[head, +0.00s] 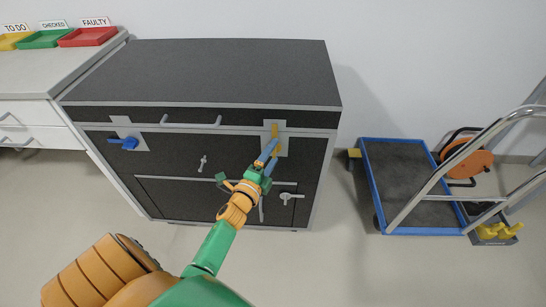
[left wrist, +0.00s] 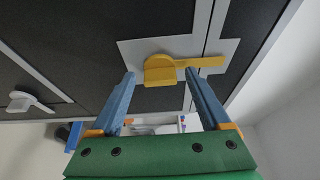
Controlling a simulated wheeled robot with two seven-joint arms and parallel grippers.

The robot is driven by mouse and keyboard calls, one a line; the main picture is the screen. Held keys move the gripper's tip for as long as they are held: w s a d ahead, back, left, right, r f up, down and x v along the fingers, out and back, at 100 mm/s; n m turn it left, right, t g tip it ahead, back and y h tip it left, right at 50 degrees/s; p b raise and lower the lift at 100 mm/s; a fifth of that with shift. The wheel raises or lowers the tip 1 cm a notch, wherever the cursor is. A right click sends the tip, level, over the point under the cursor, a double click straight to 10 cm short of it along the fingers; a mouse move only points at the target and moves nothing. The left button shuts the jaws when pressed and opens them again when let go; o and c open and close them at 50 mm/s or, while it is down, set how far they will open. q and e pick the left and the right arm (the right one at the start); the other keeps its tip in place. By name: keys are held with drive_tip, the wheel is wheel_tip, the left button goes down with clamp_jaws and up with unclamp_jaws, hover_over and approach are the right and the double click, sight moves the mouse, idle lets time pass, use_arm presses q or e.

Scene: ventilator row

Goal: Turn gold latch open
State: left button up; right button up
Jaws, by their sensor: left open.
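The gold latch (head: 274,130) is on a light grey plate at the upper right of the dark cabinet's front. In the left wrist view the gold latch (left wrist: 160,70) shows a rounded hub with a thin lever pointing right, across a grey seam. My left gripper (head: 267,153) is in front of the latch. In the left wrist view its open fingers (left wrist: 160,76) stand either side of the hub, with the lever reaching past the right fingertip. I cannot tell whether they touch it. My right gripper is not in view.
The dark cabinet (head: 210,70) also carries a blue latch (head: 128,143) at left, and small grey handles (head: 203,162) and (head: 289,196) lower down. A blue-edged trolley (head: 395,185) stands to the right. A counter with coloured trays (head: 88,37) is at left.

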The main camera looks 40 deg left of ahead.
use_arm(q)
drive_tip(key=shift+c, duration=0.2)
clamp_jaws()
drive_tip(key=shift+f, duration=0.1)
idle(1.1)
